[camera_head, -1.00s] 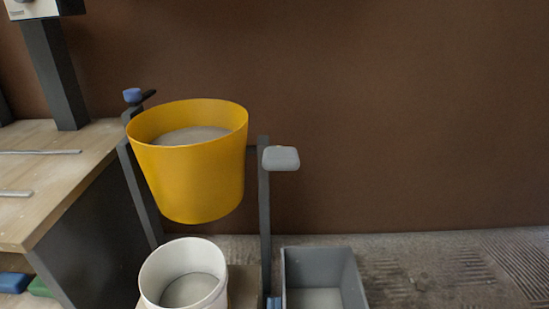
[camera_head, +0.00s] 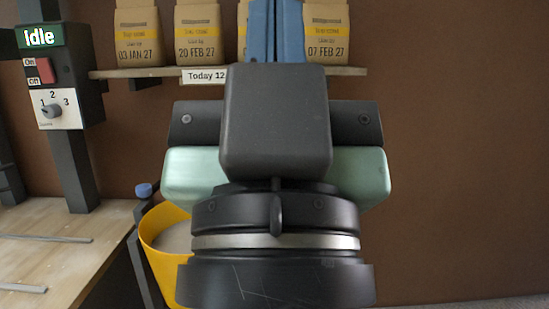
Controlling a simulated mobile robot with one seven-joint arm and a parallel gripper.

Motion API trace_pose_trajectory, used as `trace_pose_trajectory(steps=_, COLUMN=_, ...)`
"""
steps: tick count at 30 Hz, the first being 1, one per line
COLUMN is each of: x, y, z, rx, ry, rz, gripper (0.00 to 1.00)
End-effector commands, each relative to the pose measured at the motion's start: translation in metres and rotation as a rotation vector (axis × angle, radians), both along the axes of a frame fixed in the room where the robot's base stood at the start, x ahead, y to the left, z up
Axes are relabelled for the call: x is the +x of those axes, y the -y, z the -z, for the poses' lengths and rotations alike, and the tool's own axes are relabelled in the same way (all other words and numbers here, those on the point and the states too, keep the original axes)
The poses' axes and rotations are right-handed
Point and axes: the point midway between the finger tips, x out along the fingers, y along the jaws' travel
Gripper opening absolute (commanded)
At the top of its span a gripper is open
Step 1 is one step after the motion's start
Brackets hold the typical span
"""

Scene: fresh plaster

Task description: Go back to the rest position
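My gripper (camera_head: 277,32) stands upright in the centre of the view, large and close to the camera. Its two blue fingers point up and lie side by side with no clear gap. I see nothing held between them, though their tips run out of the top of the frame. The dark gripper body and wrist hide much of the wall, part of the shelf and most of the yellow bucket.
Paper bags with date labels (camera_head: 138,38) stand on a wall shelf (camera_head: 140,73) behind the gripper. The yellow bucket (camera_head: 158,262) hangs at lower left beside a wooden bench (camera_head: 60,222). A control box (camera_head: 50,75) reads "Idle". The right side is bare wall.

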Motion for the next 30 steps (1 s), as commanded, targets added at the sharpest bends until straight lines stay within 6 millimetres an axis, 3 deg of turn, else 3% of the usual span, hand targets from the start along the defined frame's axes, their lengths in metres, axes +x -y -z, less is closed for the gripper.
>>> trace_pose_trajectory(steps=1, x=0.001, y=0.0, z=-0.028, rx=0.0, ry=-0.001, rz=-0.001, gripper=0.0)
trace_pose_trajectory(steps=30, x=0.002, y=-0.001, z=-0.32, rx=-0.001, ry=-0.003, rz=-0.004, gripper=0.0)
